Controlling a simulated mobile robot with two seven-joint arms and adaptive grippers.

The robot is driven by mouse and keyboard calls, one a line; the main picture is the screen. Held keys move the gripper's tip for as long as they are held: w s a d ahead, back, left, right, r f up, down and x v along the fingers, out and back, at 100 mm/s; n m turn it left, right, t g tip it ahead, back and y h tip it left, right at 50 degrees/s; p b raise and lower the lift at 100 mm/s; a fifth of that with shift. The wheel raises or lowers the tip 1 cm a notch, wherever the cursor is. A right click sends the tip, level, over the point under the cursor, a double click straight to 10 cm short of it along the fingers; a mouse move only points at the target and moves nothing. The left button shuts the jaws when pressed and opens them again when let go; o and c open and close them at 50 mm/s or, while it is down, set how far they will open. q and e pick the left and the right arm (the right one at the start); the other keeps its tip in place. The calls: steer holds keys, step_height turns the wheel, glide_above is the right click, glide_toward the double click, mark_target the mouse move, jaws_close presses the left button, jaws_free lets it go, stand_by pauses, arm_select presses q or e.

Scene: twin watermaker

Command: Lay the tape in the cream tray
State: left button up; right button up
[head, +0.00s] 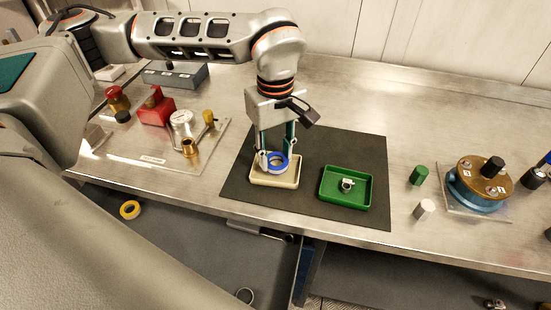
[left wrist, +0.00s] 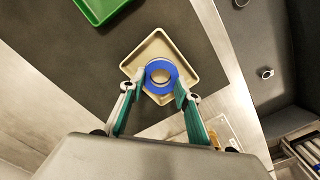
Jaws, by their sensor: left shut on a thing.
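The tape (head: 276,169) is a blue ring with a pale inner core. My left gripper (head: 277,157) points down and is shut on it, one finger on either side. The tape is at the cream tray (head: 262,181), within its outline; I cannot tell whether it touches the tray floor. In the left wrist view the tape (left wrist: 161,62) lies between the fingertips (left wrist: 154,88), over the middle of the cream tray (left wrist: 135,66). My right gripper is not in view.
A green tray (head: 337,199) holding a small metal fitting stands right of the cream tray on the dark mat (head: 330,150). Red and brass parts stand on a board at left. A blue and brass housing (head: 480,190) is at right. A yellow ring (head: 130,209) lies below the bench.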

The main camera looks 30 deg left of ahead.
arm_select(q)
steer(key=shift+f, duration=0.95)
steer(key=shift+f, duration=0.2)
steer(key=o, duration=0.6)
steer(key=shift+o, duration=0.2)
steer(key=shift+r, duration=0.1)
step_height(320, 180, up, 12)
